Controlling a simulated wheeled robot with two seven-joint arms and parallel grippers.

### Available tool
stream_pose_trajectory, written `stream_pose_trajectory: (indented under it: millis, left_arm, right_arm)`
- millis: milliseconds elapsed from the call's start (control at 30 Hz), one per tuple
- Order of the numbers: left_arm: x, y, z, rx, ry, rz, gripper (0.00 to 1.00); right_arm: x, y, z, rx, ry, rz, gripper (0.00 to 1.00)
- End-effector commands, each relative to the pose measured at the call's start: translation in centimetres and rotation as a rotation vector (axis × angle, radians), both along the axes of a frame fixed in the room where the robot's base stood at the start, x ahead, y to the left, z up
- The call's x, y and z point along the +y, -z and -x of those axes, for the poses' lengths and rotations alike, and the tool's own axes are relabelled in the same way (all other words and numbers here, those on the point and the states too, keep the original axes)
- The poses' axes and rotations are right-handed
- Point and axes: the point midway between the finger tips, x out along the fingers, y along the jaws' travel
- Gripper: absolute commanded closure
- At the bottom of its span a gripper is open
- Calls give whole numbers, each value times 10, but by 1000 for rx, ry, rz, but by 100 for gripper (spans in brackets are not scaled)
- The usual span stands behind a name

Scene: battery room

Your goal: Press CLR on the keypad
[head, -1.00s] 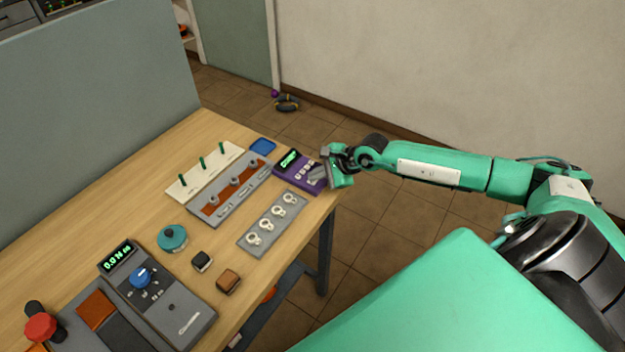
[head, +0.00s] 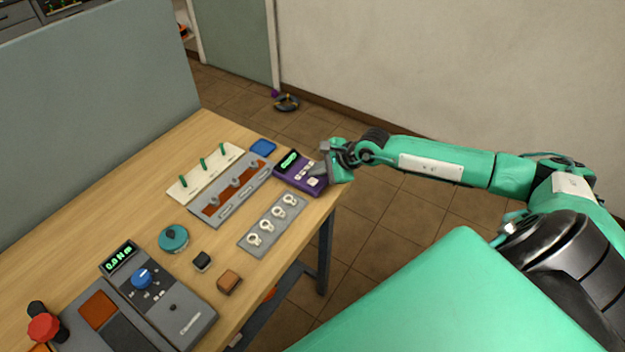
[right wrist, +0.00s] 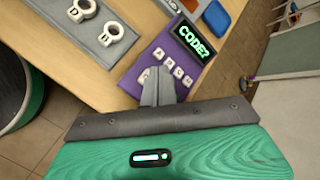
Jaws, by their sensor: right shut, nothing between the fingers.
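The purple keypad (head: 296,176) sits near the far right corner of the wooden table. In the right wrist view the keypad (right wrist: 180,52) has a green-lit display (right wrist: 193,39) reading "CODE?" and a row of pale lettered keys (right wrist: 172,66). My right gripper (head: 322,172) is shut and empty, at the right side of the keypad. In the right wrist view its fingertips (right wrist: 157,74) overlap the lower left end of the key row and hide part of the keys there. I cannot tell whether they touch a key, and no CLR label is readable. My left gripper is not in view.
A grey plate with several white rings (head: 272,226) lies beside the keypad. A blue tray (head: 263,147) and a grey rack with a brown strip (head: 232,190) are near it. A device with a blue knob (head: 142,279) stands at front left. Floor is open right of the table.

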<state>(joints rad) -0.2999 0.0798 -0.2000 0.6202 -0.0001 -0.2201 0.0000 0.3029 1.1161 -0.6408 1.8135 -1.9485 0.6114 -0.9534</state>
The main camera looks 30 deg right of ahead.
Motion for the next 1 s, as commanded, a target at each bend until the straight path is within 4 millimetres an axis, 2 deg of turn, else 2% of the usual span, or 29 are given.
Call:
stream_pose_trajectory:
  millis: [400, 1000]
  left_arm:
    - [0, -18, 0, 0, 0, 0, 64]
    - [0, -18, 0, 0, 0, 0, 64]
  right_arm:
    - [0, -42, 0, -1, 1, 0, 100]
    - [0, -44, 0, 0, 0, 0, 100]
